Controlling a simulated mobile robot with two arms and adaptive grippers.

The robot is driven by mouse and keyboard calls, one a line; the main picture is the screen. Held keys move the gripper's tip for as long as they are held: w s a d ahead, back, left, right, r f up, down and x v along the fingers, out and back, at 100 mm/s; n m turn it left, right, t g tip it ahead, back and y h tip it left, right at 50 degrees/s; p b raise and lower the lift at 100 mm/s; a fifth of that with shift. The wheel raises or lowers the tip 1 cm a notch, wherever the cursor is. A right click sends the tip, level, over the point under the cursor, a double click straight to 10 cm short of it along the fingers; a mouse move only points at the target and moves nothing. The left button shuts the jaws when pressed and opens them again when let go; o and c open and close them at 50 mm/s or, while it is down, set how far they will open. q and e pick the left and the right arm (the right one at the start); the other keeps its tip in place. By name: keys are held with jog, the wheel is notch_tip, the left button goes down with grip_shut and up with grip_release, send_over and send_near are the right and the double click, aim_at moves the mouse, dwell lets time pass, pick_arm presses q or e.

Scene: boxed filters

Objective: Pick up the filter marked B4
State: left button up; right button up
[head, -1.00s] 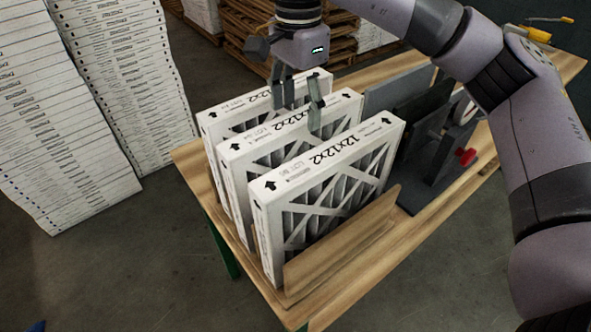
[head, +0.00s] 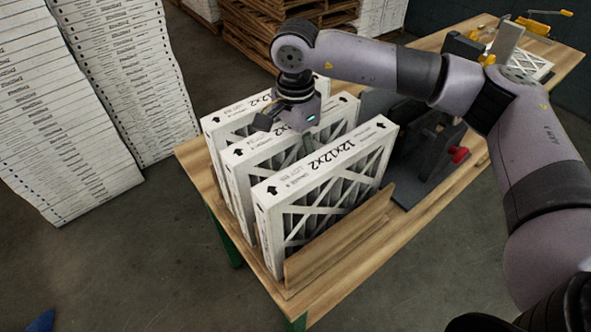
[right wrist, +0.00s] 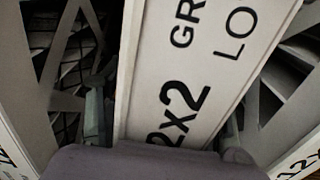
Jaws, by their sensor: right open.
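Three white-framed filters stand upright side by side on the table: a front filter (head: 325,185), a middle filter (head: 262,150) and a back filter (head: 232,117). Their top edges read 12x12x2; the lot marks are too small or cut off to read surely. My right gripper (head: 298,138) is open, low over the middle filter. In the right wrist view its fingers straddle that filter's top edge (right wrist: 185,75), one on each side, with gaps showing. The fingertips are largely hidden in the head view. My left gripper is out of view.
The filters stand in a wooden rack (head: 340,238) on a wooden table (head: 425,205). A dark fixture with a red knob (head: 459,155) stands to their right. Tall stacks of white boxes (head: 70,110) rise at left, and pallets (head: 250,35) stand behind.

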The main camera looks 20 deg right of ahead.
jog(key=shift+c, duration=0.2)
grip_shut()
dwell(0.5)
